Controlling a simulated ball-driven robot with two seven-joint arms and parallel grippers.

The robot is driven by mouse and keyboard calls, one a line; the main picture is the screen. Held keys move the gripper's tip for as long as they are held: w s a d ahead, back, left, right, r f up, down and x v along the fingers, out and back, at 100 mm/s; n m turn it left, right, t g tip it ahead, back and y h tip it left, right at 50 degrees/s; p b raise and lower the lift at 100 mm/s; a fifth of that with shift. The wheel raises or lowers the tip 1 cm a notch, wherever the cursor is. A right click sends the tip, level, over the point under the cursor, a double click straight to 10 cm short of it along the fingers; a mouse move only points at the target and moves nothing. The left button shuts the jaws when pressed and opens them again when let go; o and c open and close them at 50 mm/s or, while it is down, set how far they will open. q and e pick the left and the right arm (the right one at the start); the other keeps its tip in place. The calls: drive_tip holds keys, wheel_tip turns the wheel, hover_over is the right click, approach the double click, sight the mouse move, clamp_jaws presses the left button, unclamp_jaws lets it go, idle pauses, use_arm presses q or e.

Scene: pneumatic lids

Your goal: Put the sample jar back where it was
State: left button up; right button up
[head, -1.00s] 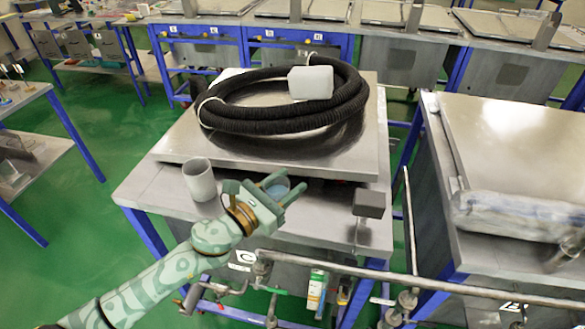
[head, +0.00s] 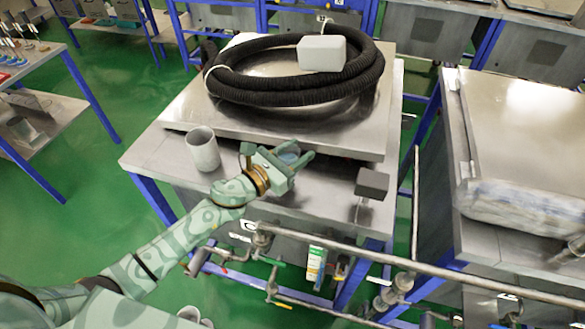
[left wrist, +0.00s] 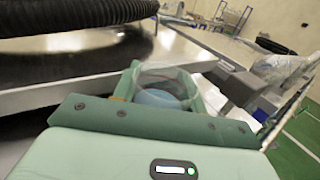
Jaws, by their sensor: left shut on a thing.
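My left gripper (head: 296,160) is over the front part of the metal table (head: 235,188), between a pale grey cup (head: 203,152) and a dark grey block. It is shut on a small clear jar (head: 288,154) with something blue in it. In the left wrist view the jar (left wrist: 162,88) sits between the green fingers, its clear rim showing above the blue. I cannot tell whether its base touches the table. My right gripper is not in view.
A raised steel lid (head: 190,108) bears a coiled black hose (head: 245,95) and a white container (head: 322,53). The dark grey block (head: 372,183) stands to the right of the gripper. Pipes (head: 350,250) run along the table's front. A plastic-wrapped bundle (head: 520,205) lies on the right-hand table.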

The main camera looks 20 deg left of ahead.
sight(292, 162)
use_arm(q)
drive_tip(key=shift+a+f, duration=0.25)
drive_tip(key=shift+f, duration=0.05)
drive_tip(key=f, duration=0.1)
drive_tip(key=f+b, duration=0.1)
drive_tip(key=f, duration=0.1)
drive_tip(key=shift+w+a+f+b, duration=0.2)
drive_tip(key=shift+a+f+b, duration=0.05)
drive_tip(key=shift+a+b, duration=0.1)
drive_tip(key=shift+f, duration=0.25)
drive_tip(key=o, duration=1)
drive_tip(key=shift+r, duration=0.1)
drive_tip(key=shift+c, duration=0.2)
